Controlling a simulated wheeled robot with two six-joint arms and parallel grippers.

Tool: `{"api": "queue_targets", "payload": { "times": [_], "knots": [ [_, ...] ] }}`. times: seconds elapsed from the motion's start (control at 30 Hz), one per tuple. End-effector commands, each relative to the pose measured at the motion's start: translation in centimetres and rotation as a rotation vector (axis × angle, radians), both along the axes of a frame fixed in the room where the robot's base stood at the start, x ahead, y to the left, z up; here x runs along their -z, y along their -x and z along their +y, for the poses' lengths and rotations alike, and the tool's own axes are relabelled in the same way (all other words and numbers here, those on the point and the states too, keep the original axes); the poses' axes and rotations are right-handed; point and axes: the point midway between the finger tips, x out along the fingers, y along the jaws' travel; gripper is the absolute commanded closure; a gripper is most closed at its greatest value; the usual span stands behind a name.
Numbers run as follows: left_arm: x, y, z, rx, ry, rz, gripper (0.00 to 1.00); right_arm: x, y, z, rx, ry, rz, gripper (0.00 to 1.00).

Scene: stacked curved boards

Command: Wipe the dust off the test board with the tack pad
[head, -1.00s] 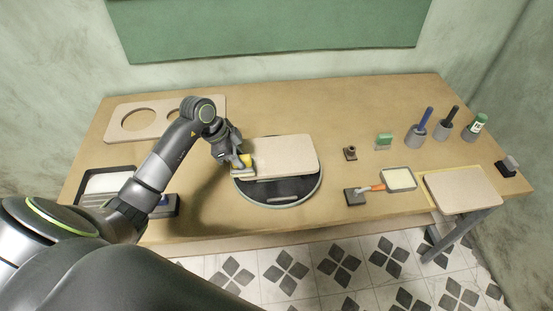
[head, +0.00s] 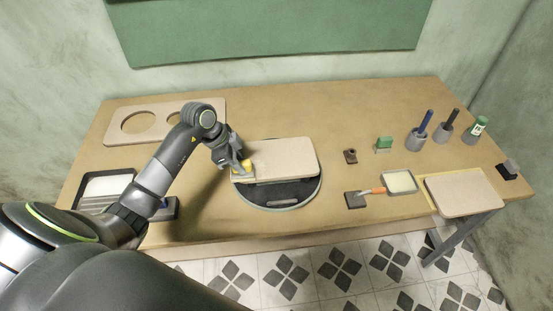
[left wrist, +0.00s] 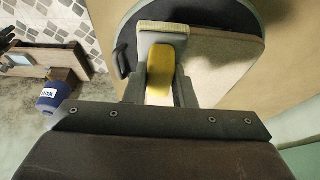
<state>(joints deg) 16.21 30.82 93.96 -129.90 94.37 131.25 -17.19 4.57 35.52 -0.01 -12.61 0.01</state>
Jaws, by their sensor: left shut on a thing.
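The test board (head: 285,158) is a pale beige panel with rounded corners, lying on a round dark turntable (head: 295,193) at the middle of the table. It also shows in the left wrist view (left wrist: 218,62). My left gripper (head: 243,165) is shut on the yellow handle of the tack pad (left wrist: 160,72). The pad's pale plate (left wrist: 163,33) lies at the board's left end and seems to touch it; the exact contact cannot be told. Dust on the board is too fine to make out. My right gripper is not in view.
A second beige board (head: 464,192) lies at the right edge. A pale tray (head: 400,182), an orange-handled tool (head: 372,191), a green block (head: 384,143) and several cups stand right of the turntable. A board with round holes (head: 140,122) lies at the back left, a dark tray (head: 108,184) at the front left.

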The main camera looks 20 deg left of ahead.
Motion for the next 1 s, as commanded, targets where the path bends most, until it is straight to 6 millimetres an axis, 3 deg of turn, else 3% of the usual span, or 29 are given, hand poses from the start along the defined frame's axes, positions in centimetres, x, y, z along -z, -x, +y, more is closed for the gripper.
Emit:
{"api": "queue_targets", "payload": {
  "times": [0.23, 0.7, 1.0],
  "knots": [
    [0.7, 0.0, 0.0, 0.0, 0.0, 0.0, 1.0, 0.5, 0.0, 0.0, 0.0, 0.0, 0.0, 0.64],
    [0.4, -1.2, -1.9, 0.0, 0.001, -0.002, 1.0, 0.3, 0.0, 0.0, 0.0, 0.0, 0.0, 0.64],
    [0.4, -1.2, -2.0, 0.0, 0.0, -0.001, 1.0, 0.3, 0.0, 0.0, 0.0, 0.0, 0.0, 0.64]
  ]
}}
